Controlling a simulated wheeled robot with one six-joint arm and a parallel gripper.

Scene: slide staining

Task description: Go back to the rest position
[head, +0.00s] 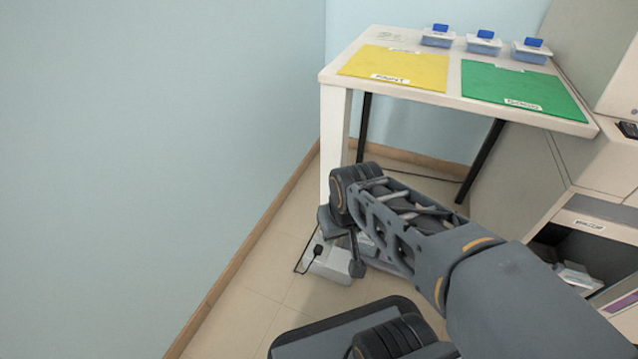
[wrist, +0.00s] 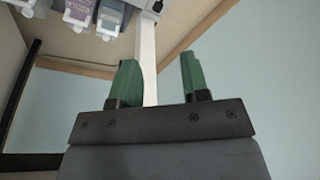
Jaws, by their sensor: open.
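My gripper (wrist: 158,82) shows in the wrist view with its two green fingers spread apart and nothing between them. A white table leg stands behind the fingers in that view. In the head view my grey arm reaches in from the lower right and is folded in front of the table, below its top. The fingers cannot be made out in the head view.
A white table (head: 328,76) bears a yellow mat (head: 400,68), a green mat (head: 520,88) and three blue-lidded boxes (head: 484,43). A white box with a plug (head: 333,262) is on the floor. A cabinet (head: 520,180) stands at right, a bare wall (head: 150,150) at left.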

